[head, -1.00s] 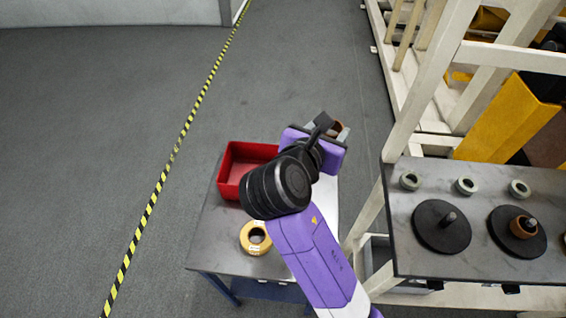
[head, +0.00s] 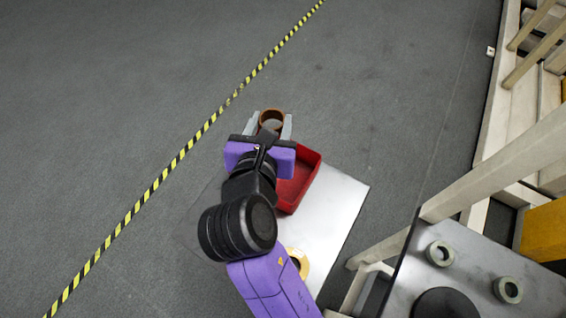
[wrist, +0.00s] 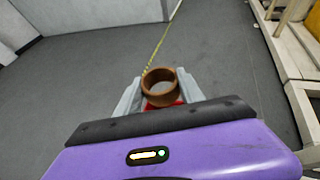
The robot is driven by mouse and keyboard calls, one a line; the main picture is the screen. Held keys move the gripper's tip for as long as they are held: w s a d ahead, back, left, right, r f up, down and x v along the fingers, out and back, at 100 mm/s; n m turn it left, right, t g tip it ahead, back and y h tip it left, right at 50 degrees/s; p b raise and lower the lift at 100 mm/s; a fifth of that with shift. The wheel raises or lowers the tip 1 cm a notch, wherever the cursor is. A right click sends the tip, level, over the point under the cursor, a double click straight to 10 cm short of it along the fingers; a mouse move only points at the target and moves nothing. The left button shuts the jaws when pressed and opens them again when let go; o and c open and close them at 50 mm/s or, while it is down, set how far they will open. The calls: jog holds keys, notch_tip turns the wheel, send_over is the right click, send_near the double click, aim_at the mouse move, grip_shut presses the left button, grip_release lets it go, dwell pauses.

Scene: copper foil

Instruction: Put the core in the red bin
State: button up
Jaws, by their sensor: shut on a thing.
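The core is a short brown ring (head: 271,120). It sits between the two grey fingers of my gripper (head: 270,127), which is shut on it. In the wrist view the core (wrist: 160,87) shows between the fingertips, its opening facing up and toward the camera. The red bin (head: 300,182) stands on the small metal table (head: 335,210), partly hidden by my arm in the head view. In the wrist view a strip of the red bin (wrist: 163,106) shows just below the core. In the head view the core appears beyond the bin's far left side; its height above the bin is unclear.
A yellow roll (head: 299,262) lies on the small table near my arm. At the right is a dark bench (head: 475,268) with grey rings (head: 440,254) and a black disc (head: 445,303). A pale frame post (head: 500,170) rises there. Open floor lies left.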

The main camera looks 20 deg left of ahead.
notch_tip(320, 180, down, 17)
jog(key=shift+f+b, duration=0.1)
jog(key=shift+b, duration=0.65)
jog(key=shift+f, duration=0.15)
jog(key=shift+f, duration=0.35)
jog(key=shift+f, duration=0.1)
jog(key=o, duration=1.3)
